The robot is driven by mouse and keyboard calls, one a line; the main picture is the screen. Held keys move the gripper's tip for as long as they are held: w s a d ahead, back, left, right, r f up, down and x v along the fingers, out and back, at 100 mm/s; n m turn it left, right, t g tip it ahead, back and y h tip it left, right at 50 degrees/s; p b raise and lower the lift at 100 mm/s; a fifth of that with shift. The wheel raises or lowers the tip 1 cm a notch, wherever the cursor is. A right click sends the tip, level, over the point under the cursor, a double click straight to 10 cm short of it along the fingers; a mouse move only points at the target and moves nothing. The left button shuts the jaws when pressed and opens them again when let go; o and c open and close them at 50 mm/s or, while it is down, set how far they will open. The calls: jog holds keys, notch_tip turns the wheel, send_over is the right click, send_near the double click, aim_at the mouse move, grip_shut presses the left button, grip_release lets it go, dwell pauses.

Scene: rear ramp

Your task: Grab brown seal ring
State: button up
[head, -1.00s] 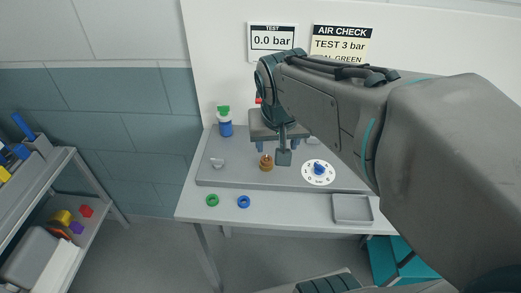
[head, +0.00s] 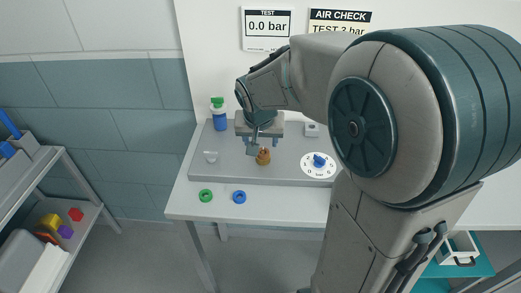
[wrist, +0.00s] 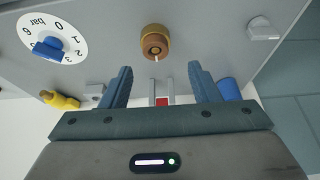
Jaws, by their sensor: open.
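A brass-coloured round fitting (head: 263,158) stands on the grey board on the bench. In the wrist view the fitting (wrist: 153,31) carries a brown ring (wrist: 155,46) around its near end, as far as I can tell. My gripper (wrist: 160,70) is open and empty, with its two blue-grey fingers apart and the fitting beyond the tips, between their lines. In the head view my gripper (head: 255,147) is just above and behind the fitting, close to it; the exact gap is unclear.
A green ring (head: 206,195) and a blue ring (head: 239,197) lie on the bench front. A white dial with a blue knob (head: 318,161) is right of the fitting. A grey-white piece (head: 211,156) is left.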

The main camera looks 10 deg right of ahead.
aim_at(263, 152)
jog(key=x, duration=0.5)
jog(key=shift+s+d+f, duration=0.15)
jog(key=shift+s+f, duration=0.05)
jog(key=shift+s, duration=0.05)
jog(key=c, duration=1.1)
